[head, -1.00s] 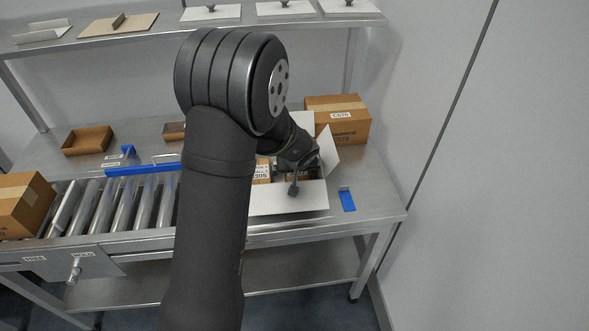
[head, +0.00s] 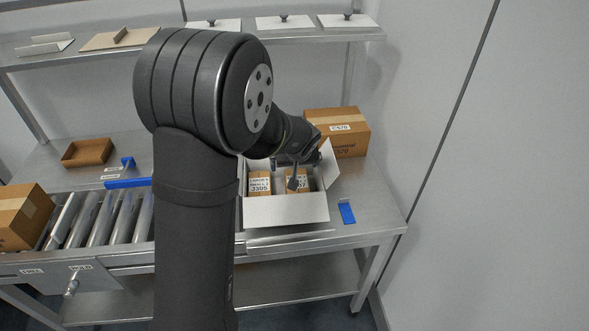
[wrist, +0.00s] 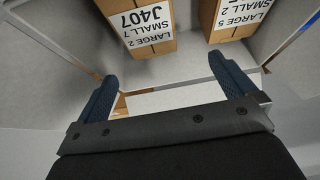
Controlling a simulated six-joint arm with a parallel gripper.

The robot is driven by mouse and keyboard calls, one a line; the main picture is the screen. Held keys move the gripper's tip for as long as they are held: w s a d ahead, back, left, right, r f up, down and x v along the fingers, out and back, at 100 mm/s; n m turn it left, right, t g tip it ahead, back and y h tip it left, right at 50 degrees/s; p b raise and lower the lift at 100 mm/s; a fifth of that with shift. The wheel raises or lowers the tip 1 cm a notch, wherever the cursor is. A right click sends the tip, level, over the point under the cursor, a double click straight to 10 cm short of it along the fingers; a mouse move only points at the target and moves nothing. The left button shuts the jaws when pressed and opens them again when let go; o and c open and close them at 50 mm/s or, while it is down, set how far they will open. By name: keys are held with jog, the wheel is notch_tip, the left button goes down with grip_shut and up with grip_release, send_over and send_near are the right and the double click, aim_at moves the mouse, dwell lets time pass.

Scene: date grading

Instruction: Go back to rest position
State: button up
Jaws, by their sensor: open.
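My gripper (head: 285,172) hangs over the open white box (head: 288,209) on the right part of the steel table. In the wrist view my gripper (wrist: 167,91) is open, its two blue fingers wide apart with nothing between them. Two brown cartons stand inside the white box. One carton (head: 259,187) is at the left and the other carton (head: 297,184) is at the right, partly hidden by my gripper. In the wrist view a carton labelled J407 (wrist: 150,46) and a second labelled carton (wrist: 236,34) lie beyond the fingertips, apart from them.
A closed brown carton (head: 345,138) stands behind the box at the right. A roller conveyor (head: 98,222) with another carton (head: 20,218) runs to the left. An open tray (head: 88,153) lies at the back left. A shelf (head: 320,34) with lids spans above. A blue piece (head: 347,213) lies right of the box.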

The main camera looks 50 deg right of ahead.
notch_tip(320, 180, up, 4)
jog(key=shift+r, duration=0.25)
dwell(0.4)
jog(key=shift+f, duration=3.7)
jog(key=shift+r, duration=0.1)
jog(key=shift+f, duration=2.15)
jog(key=shift+r, duration=0.1)
